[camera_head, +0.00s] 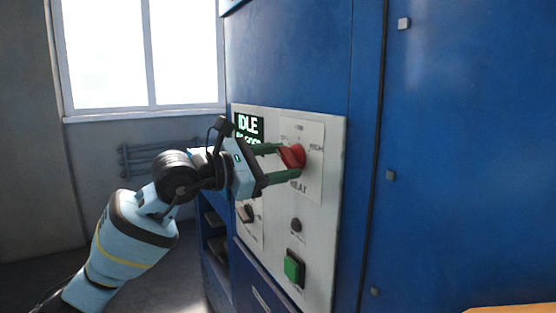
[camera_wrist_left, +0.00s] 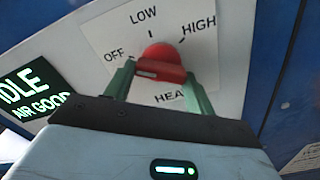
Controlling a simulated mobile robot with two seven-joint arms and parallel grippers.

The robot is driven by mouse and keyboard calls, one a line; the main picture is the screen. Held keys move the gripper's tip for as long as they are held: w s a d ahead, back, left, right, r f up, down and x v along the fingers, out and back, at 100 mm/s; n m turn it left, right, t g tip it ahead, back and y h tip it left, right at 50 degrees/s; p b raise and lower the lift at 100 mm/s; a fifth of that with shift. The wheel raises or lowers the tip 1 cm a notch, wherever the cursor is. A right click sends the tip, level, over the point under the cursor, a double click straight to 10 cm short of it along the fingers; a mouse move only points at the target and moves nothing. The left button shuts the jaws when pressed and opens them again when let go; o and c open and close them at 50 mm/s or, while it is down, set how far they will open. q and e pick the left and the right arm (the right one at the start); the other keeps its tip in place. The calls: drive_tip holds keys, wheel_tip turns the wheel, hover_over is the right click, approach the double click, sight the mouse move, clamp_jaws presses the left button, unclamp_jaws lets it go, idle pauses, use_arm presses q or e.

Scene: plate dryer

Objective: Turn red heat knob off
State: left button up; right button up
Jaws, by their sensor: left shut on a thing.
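The red heat knob (camera_head: 297,155) is on a white control panel (camera_head: 325,215) on the front of a blue machine. My left gripper (camera_head: 289,160) reaches it from the left, with one green finger above and one below the knob. In the left wrist view the red knob (camera_wrist_left: 160,60) sits between the two fingers, and the gripper is shut on it. Its label plate reads OFF at left, LOW at top and HIGH at right in that view. I cannot tell which mark the knob points to. My right gripper is not in view.
A display (camera_head: 249,127) reads IDLE at the panel's upper left. A dark knob (camera_head: 246,213), a small dark button (camera_head: 296,225) and a green button (camera_head: 294,268) are lower on the panel. The blue machine's flat front (camera_head: 460,160) extends right.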

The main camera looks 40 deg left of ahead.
use_arm(q)
drive_tip(key=shift+n, duration=0.3)
drive_tip(key=o, duration=1)
drive_tip(key=b+v, duration=0.3)
drive_tip(key=v, duration=0.5)
drive_tip(key=shift+w, duration=0.1)
